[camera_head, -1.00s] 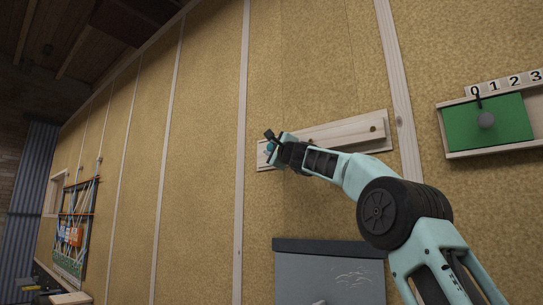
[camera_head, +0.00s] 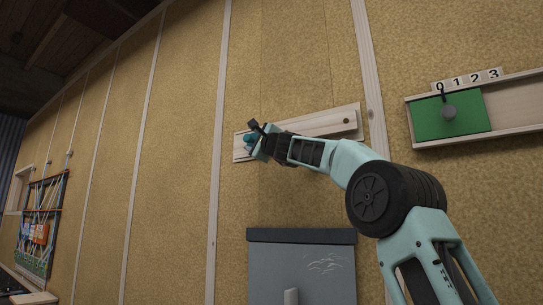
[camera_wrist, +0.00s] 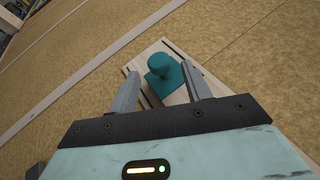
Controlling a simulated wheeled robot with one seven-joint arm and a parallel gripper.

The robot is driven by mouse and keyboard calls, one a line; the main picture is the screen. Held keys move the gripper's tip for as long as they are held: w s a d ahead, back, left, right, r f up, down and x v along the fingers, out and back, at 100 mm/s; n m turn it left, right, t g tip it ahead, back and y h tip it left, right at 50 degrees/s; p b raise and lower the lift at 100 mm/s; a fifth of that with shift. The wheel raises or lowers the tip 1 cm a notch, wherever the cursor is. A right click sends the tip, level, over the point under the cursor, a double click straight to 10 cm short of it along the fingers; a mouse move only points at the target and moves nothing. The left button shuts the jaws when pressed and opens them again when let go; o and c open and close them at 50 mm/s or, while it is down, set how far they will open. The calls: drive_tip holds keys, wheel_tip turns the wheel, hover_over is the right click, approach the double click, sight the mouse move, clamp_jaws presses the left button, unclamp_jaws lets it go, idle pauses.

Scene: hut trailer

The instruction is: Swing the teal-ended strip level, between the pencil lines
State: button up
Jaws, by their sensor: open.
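A pale wooden strip (camera_head: 318,126) lies on a wider pale backing board (camera_head: 352,108) on the wall, with a dark round pivot (camera_head: 346,121) near its right end. Its teal end (camera_head: 250,139) is at the left, partly hidden by my gripper (camera_head: 256,138). In the wrist view the end is a rounded teal knob (camera_wrist: 163,66) on a teal block. My open gripper (camera_wrist: 160,88) has one finger on each side of it, with gaps showing. Short dark lines (camera_wrist: 181,49) show on the board near the knob; the strip's exact level is hard to judge.
A green sliding panel (camera_head: 470,116) with a grey knob sits in a wooden frame under number tiles (camera_head: 467,79) at right. A dark grey box (camera_head: 300,265) is below the board. Wall battens (camera_head: 217,130) run beside it. A corded board (camera_head: 40,225) hangs far left.

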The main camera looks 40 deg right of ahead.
drive_tip(key=b+v, duration=0.7)
drive_tip(key=v, duration=0.5)
drive_tip(key=shift+s+f+b, duration=0.15)
drive_tip(key=shift+s+b, duration=0.1)
drive_tip(key=shift+b, duration=0.1)
drive_tip(key=w+a+f+n+g+y, duration=0.1)
drive_tip(key=a+f+n+g+y, duration=0.4)
drive_tip(key=a+f, duration=0.9)
drive_tip(key=w+a+f+n+g+y, duration=0.3)
drive_tip(key=a+f+n, duration=0.4)
drive_tip(key=a+f, duration=0.7)
drive_tip(key=s+a+f+n+g, duration=0.4)
drive_tip(key=s+f, duration=0.3)
drive_tip(key=f, duration=0.3)
drive_tip(key=s+a+f+n+g, duration=0.35)
drive_tip(key=s+f, duration=0.25)
drive_tip(key=f, duration=0.5)
drive_tip(key=s+d+f+n+g+h, duration=0.1)
drive_tip(key=s+f+n+g+h, duration=0.2)
drive_tip(key=s+f, duration=0.6)
drive_tip(key=s+d+f+n+g+h, duration=0.2)
drive_tip(key=s+f+n+g, duration=0.2)
drive_tip(key=s, duration=1.2)
wheel_tip(320, 180, down, 7)
drive_tip(key=n, duration=0.3)
drive_tip(key=shift+s+d+r+h, duration=0.25)
drive_tip(key=shift+s+d+h, duration=0.05)
drive_tip(key=shift+d+h, duration=0.1)
